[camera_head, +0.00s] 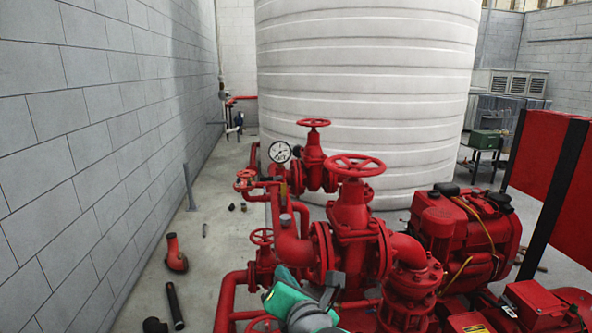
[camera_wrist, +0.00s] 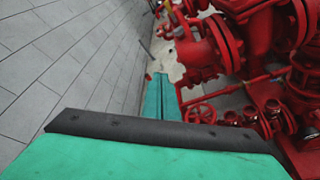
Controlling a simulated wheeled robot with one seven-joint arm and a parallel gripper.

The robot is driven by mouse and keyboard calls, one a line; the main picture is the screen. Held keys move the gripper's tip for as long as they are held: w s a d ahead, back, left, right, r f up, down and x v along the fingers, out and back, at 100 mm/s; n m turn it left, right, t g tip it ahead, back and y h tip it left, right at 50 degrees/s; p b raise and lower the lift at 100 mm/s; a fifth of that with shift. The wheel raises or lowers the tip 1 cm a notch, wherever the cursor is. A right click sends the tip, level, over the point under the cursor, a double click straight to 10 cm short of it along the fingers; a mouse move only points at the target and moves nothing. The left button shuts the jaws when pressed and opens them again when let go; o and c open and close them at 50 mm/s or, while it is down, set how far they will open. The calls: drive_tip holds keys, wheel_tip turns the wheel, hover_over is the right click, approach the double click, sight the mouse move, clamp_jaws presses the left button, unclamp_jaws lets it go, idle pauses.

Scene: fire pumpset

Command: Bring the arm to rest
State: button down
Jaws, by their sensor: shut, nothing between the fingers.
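My gripper (camera_wrist: 158,82) shows in the wrist view as two green fingers side by side, with only a thin dark line between them. They are shut and hold nothing. In the head view, green and grey parts of my arm show at the bottom centre, in front of the red pump pipework (camera_head: 350,235). The fingertips cannot be made out clearly there. In the wrist view, red flanged pipes (camera_wrist: 205,55) and a small red handwheel (camera_wrist: 201,113) lie just right of the fingers. I cannot tell whether anything touches them.
A grey block wall (camera_head: 80,140) runs along the left. A white tank (camera_head: 365,100) stands behind the pipework. A red engine (camera_head: 465,235) and a red panel (camera_head: 545,175) are at the right. Loose pipe pieces (camera_head: 174,305) lie on the left floor, which is otherwise mostly clear.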

drive_tip(key=s+d+n+t+h, duration=0.35)
drive_tip(key=d+n+h, duration=1.05)
drive_tip(key=d+n, duration=0.65)
drive_tip(key=s+a+f+n+y, duration=0.4)
drive_tip(key=s+f+n, duration=0.2)
drive_tip(key=f+n, duration=0.3)
drive_tip(key=s+a+f+n+y, duration=0.3)
drive_tip(key=s+f+n, duration=0.3)
drive_tip(key=f, duration=0.5)
drive_tip(key=s+a+f+n+y, duration=0.1)
drive_tip(key=s+a+f, duration=0.2)
drive_tip(key=s, duration=0.5)
drive_tip(key=s+a+f+n+g, duration=0.1)
drive_tip(key=s+a+f, duration=0.3)
drive_tip(key=s, duration=0.5)
drive_tip(key=s+a+f+n+g+y, duration=0.1)
drive_tip(key=s+a+f+n, duration=0.2)
drive_tip(key=s, duration=0.5)
drive_tip(key=shift+s+a+f+y, duration=0.35)
drive_tip(key=shift+a+f, duration=0.35)
drive_tip(key=shift+f, duration=0.25)
